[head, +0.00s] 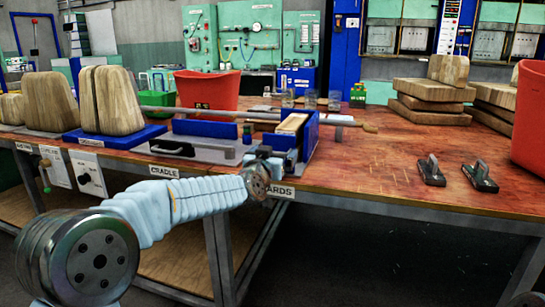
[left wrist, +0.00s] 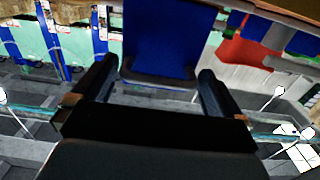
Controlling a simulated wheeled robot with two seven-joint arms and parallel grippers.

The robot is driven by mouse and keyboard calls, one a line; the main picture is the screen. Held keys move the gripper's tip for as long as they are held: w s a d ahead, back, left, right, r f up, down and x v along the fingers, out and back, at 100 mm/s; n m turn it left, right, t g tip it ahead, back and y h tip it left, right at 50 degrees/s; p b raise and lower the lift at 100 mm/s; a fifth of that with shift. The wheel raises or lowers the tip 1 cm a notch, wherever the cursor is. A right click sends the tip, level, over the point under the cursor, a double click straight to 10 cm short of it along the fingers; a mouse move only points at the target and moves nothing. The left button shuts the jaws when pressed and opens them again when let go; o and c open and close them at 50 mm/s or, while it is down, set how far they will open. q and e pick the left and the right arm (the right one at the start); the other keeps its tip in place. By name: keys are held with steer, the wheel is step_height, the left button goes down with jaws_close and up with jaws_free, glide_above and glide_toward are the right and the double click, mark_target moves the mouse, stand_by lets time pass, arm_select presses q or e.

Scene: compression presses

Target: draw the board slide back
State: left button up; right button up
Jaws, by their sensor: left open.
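A blue holder (head: 312,132) with pale wooden boards (head: 292,123) in it stands at the table's front edge, above a partly hidden label ending in "ARDS". My left gripper (head: 272,155) is at its front side, partly hidden by its own wrist. In the left wrist view my left gripper (left wrist: 158,70) is open, with its two dark fingers spread wide. A blue panel (left wrist: 170,38) with a dark lower edge fills the space between and beyond them. I cannot tell whether the fingers touch it. My right gripper is not in view.
Left of the holder is the cradle (head: 186,150) with a front handle. A long rod (head: 340,121) runs behind. A red bin (head: 207,91) and wooden blocks (head: 112,100) stand further left. Two dark handled tools (head: 431,170) lie at right; the tabletop between is clear.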

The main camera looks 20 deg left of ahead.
arm_select(q)
steer(key=s, duration=1.3)
steer(key=shift+s+a, duration=0.2)
steer(key=shift+s, duration=0.2)
steer(key=s+d+f+g+h, duration=0.1)
steer(key=d+f+g, duration=0.15)
steer(key=f, duration=0.95)
steer(key=s+d+f+g, duration=0.1)
steer(key=f+g, duration=0.3)
steer(key=f, duration=0.9)
steer(key=s+d+f+g+h, duration=0.1)
steer(key=d+f+g, duration=0.15)
steer(key=f, duration=0.95)
steer(key=s+d+f+n+g+h, duration=0.1)
steer(key=s+f+g, duration=0.7)
steer(key=s+f, duration=1.2)
steer(key=s+d+n, duration=0.1)
steer(key=s+d, duration=0.1)
steer(key=shift+s+d+f+h, duration=0.2)
steer(key=shift+s+d+h, duration=0.1)
steer(key=shift+d, duration=0.1)
steer(key=shift+w, duration=0.1)
